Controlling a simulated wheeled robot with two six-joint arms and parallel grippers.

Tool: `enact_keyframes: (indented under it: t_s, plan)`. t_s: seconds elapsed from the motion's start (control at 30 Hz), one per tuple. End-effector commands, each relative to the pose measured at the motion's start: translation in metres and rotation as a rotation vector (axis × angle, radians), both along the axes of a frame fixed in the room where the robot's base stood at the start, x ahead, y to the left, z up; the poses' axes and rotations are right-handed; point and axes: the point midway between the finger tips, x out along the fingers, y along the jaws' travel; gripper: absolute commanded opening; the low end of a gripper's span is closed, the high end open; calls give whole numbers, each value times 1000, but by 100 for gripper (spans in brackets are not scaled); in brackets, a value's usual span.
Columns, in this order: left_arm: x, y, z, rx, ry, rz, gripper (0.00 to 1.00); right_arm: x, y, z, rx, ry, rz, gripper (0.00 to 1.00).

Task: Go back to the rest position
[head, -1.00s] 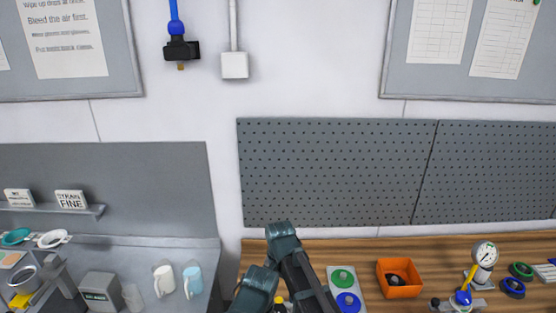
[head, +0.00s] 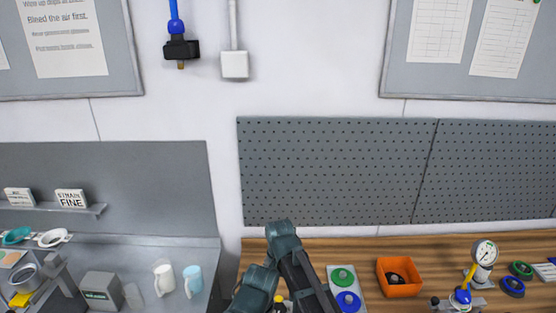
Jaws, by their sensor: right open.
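My right arm stands folded at the bottom centre of the head view, in dark teal links. My right gripper (head: 258,290) is low by the bottom edge, in front of the wooden bench (head: 390,257); it is open, and its fingertips are hard to make out. I see nothing held in it. My left gripper is not in view.
Beside my arm lie a plate with a green disc (head: 343,276) and a blue disc (head: 348,302), an orange bin (head: 399,288) and a gauge (head: 484,251). A pegboard (head: 335,170) stands behind.

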Motion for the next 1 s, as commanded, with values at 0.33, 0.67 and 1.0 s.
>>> enact_keyframes:
  t_s: [0.33, 0.67, 1.0]
  plan:
    - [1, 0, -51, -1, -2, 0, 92, 0, 0, -51, 0, 0, 0, 92]
    - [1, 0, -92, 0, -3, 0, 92, -1, 0, -92, 0, 0, 0, 92]
    - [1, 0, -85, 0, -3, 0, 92, 0, 1, -85, 0, 0, 331, 92]
